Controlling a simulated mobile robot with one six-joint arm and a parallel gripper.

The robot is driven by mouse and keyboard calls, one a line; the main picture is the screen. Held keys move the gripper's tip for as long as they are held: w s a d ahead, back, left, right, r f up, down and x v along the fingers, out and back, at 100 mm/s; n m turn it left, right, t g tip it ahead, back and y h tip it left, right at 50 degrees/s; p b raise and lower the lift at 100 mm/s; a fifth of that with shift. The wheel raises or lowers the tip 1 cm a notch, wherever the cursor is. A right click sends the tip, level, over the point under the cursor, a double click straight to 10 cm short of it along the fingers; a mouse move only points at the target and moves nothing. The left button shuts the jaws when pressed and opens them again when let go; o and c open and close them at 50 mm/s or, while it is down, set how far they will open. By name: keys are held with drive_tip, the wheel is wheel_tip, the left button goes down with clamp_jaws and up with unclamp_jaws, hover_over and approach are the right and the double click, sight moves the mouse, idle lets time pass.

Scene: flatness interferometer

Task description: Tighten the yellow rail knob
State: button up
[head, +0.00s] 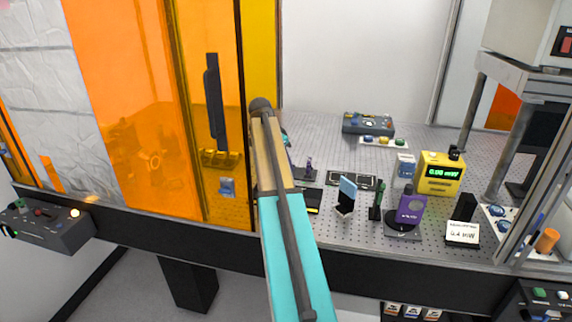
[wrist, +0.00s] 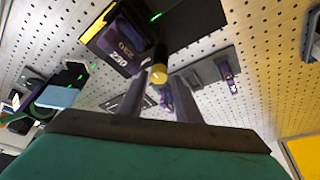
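The yellow rail knob (wrist: 152,97) shows in the wrist view as a small yellow round end between my fingers, near a purple part. My gripper (wrist: 160,88) has its two fingers apart, one on each side of the knob, and I see no clear contact. In the head view my own arm covers the gripper and the knob.
A dark plate with a purple mount (wrist: 227,78) lies right of my fingers. In the head view, an orange panel (head: 140,120) stands left of my arm. A blue-faced plate (head: 346,192), purple instrument (head: 410,208) and yellow meter (head: 440,174) stand right on the perforated table.

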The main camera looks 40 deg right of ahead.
drive_tip(key=p+v, duration=0.2)
drive_tip(key=v, duration=0.4)
drive_tip(key=shift+r, duration=0.1)
idle(0.6)
